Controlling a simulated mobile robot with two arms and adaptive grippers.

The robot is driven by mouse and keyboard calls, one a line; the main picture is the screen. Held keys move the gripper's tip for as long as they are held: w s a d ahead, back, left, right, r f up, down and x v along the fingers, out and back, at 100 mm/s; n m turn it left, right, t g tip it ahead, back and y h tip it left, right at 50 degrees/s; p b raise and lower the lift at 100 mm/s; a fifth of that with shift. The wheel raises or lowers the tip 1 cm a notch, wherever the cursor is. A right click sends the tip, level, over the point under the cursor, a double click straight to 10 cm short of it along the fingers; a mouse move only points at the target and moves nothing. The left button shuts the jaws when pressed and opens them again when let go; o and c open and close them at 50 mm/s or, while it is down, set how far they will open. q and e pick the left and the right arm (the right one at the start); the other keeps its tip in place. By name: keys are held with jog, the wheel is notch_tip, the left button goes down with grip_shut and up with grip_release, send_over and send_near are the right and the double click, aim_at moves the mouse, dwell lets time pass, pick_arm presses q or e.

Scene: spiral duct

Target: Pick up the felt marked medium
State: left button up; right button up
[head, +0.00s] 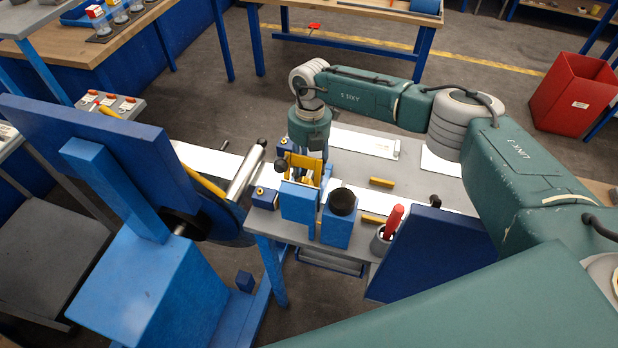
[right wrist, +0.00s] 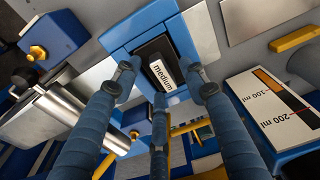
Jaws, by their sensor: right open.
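The felt marked medium (right wrist: 155,62) is a dark piece with a white label reading "medium". It sits in a blue square holder (right wrist: 118,52) in the right wrist view. My right gripper (right wrist: 162,88) is open, its blue fingers spread around the felt, with nothing held. I cannot tell whether the fingers touch the holder. In the head view my right wrist (head: 309,130) points down behind the blue machine parts. The fingertips and the felt are hidden there. My left gripper is not in view.
A metal roller (head: 246,170) and a yellow bracket (head: 303,162) stand close to my right wrist. A blue block with a black knob (head: 342,202) and a cup with a red-handled tool (head: 392,222) are nearer. A card marked 100 ml and 200 ml (right wrist: 272,105) lies to the right.

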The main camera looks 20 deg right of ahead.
grip_shut()
jog(key=shift+r, duration=0.1)
